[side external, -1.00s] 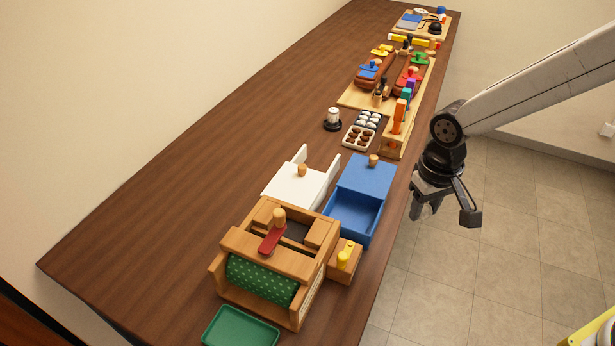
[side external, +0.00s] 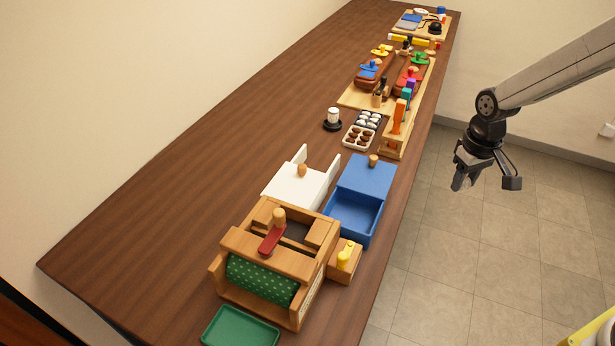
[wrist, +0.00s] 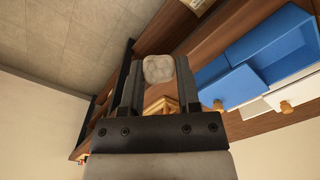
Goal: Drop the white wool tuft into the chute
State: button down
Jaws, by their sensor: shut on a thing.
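The white wool tuft (wrist: 158,69) shows in the wrist view as a pale, lumpy block between my fingertips. My gripper (side external: 485,182) is shut on it. In the side view, my gripper hangs over the floor, right of the table's edge and apart from everything on it; the tuft is hard to make out there. No part is clearly marked as the chute. A wooden box with a green dotted roller (side external: 262,279) stands at the near end of the table, with a dark opening (side external: 296,231) in its top, beside a red handle (side external: 271,238).
A blue box with an open tray (side external: 353,215) and a white box (side external: 293,187) stand behind the wooden box. A green tray (side external: 240,328) lies in front. Wooden racks with coloured pegs (side external: 398,118) line the table's right edge. The table's left side is clear.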

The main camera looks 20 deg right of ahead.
jog(key=shift+w+a, duration=0.1)
jog(key=shift+a, duration=0.05)
jog(key=w+a+r, duration=0.1)
jog(key=a+r, duration=0.1)
jog(key=a, duration=0.9)
jog(key=w+a+r, duration=0.1)
jog(key=w+a, duration=0.1)
jog(key=a, duration=0.9)
jog(key=w+a+r, duration=0.2)
jog(key=a, duration=0.8)
jog(key=shift+w+a+r, duration=0.2)
jog(key=shift+a+r, duration=0.1)
jog(key=shift+a, duration=0.1)
jog(key=shift+f, duration=0.15)
jog(key=shift+f, duration=2.85)
jog(key=shift+c, duration=1.2)
grip_release()
